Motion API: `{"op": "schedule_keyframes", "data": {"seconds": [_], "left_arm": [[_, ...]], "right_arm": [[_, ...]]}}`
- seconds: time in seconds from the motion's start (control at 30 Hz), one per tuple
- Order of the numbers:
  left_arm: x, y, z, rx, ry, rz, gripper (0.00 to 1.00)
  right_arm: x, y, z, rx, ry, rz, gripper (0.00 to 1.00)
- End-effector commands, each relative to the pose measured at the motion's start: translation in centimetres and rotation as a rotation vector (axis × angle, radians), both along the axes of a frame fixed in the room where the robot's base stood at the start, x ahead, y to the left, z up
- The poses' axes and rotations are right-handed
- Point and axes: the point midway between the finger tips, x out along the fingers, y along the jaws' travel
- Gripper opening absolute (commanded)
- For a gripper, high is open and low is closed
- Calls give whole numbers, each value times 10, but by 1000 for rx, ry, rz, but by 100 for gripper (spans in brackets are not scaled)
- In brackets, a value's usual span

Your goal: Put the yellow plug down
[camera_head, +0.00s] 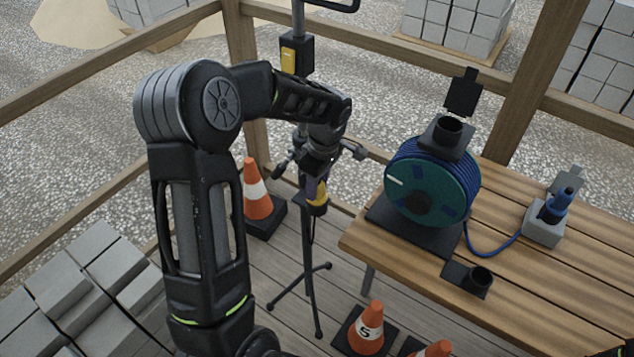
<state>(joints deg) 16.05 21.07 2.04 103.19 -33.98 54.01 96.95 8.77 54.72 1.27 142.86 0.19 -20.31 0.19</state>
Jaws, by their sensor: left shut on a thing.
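My left gripper (318,172) is shut on the yellow plug (319,194) and holds it in the air to the left of the wooden table (560,295). The plug hangs below the fingers, in front of the thin dark stand (306,240). Whether it touches the stand is hard to tell. The fingers are small and partly hidden by my wrist.
On the table are a blue cable reel (425,190), an open-lidded black socket (450,135), another black socket (480,279) and a blue plug (558,204) in a grey box. Traffic cones (257,190) stand on the floor. The table's front is mostly clear.

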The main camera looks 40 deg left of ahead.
Motion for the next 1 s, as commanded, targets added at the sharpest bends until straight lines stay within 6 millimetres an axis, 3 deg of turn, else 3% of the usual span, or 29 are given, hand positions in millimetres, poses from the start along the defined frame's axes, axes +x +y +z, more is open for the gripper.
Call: {"op": "schedule_keyframes", "data": {"seconds": [0.47, 0.5, 0.77, 1.0], "left_arm": [[0, 0, -9, 0, -2, 0, 0], [0, 0, -9, 0, -1, 1, 31], [0, 0, -7, 0, -1, 1, 52], [0, 0, -7, 0, -1, 1, 52]], "right_arm": [[0, 0, -8, 1, -1, 1, 0], [1, 0, -8, 2, -2, 1, 0], [1, 0, -6, 2, -2, 1, 0], [1, 0, -6, 2, -2, 1, 0]]}}
